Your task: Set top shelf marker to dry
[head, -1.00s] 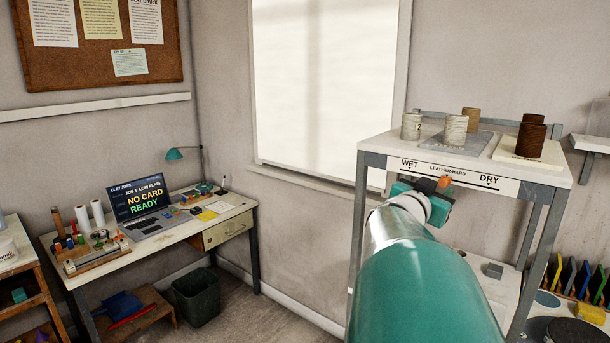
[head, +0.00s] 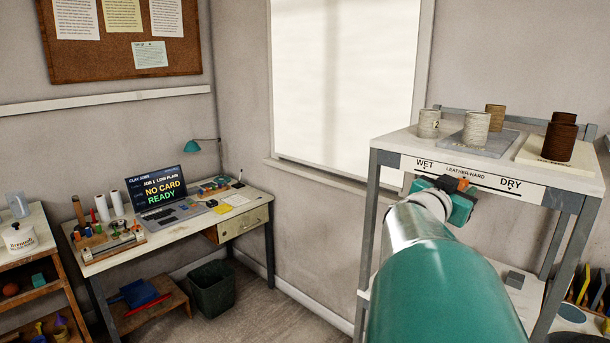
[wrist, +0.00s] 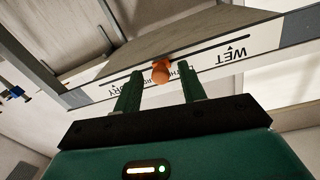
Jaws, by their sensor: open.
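The top shelf marker is an orange knob (head: 462,184) on the label strip (head: 508,185) along the shelf's front edge. The strip reads WET on the left, LEATHER-HARD in the middle and DRY on the right. The knob is near the middle, below LEATHER-HARD. My gripper (head: 445,190) is at the strip, partly hiding it. In the wrist view the strip appears upside down, and the orange knob (wrist: 160,71) lies between the tips of my open gripper (wrist: 158,84). Gaps show on both sides; I cannot tell how deep the knob sits between the fingers.
Several clay cups stand on the top shelf (head: 400,140), including a grey one (head: 429,124) and a dark brown one (head: 558,140). A grey shelf leg (head: 370,225) stands left of my arm. A desk (head: 185,235) with a laptop is at left; a bin (head: 212,288) is below.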

